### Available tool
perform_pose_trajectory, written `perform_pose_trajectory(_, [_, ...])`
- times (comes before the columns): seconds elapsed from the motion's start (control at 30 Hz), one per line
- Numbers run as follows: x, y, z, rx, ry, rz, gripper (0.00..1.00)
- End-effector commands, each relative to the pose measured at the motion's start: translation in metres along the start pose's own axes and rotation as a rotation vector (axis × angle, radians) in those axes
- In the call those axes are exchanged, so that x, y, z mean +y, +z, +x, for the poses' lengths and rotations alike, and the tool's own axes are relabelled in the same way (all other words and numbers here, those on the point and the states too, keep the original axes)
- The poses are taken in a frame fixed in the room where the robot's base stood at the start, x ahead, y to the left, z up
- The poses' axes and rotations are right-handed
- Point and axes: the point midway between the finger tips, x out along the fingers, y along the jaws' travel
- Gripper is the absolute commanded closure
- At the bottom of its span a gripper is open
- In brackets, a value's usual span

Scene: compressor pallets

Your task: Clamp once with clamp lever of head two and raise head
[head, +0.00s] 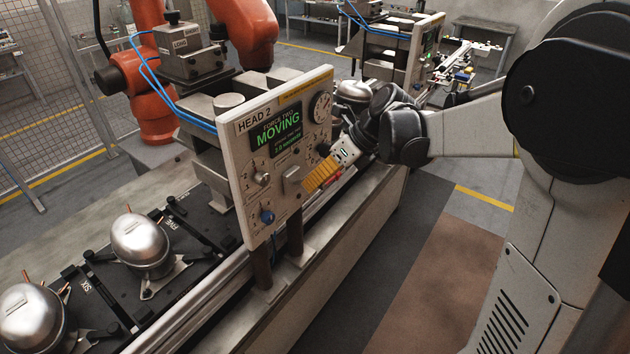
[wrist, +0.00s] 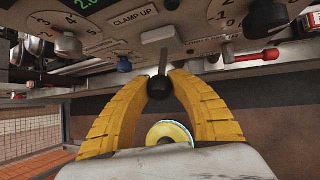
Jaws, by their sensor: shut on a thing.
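The head two panel (head: 290,150) stands upright on the line, and its green screen (head: 278,133) reads MOVING. My gripper (head: 311,184) is at the panel's lower right front. In the wrist view, the yellow fingers of my gripper (wrist: 162,82) are closed around the black ball of the clamp lever (wrist: 163,61), one finger on each side. The lever's metal stem rises from the ball towards the CLAMP UP plate (wrist: 134,17). In the head view my gripper and the panel hide most of the lever. The head (head: 205,170) is behind the panel.
A blue knob (wrist: 124,64) and a red lever (wrist: 250,56) flank the clamp lever. Compressors (head: 141,240) sit on black pallets along the rail at left. An orange robot arm (head: 150,95) stands behind. The floor right of the line is clear.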

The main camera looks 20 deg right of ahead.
Motion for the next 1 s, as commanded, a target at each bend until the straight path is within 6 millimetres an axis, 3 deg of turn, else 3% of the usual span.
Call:
perform_pose_trajectory(0.17, [-0.001,0.0,0.0,-0.001,-0.001,0.0,1.0])
perform_pose_trajectory(0.2, [-0.001,0.0,0.0,-0.001,-0.001,0.0,0.66])
perform_pose_trajectory(0.27, [-0.001,0.0,0.0,-0.001,-0.001,0.0,0.51])
perform_pose_trajectory(0.67, [-0.001,0.0,-0.008,-0.001,-0.001,0.001,0.51])
perform_pose_trajectory(1.0, [0.0,0.0,-0.079,-0.002,-0.001,0.003,0.51])
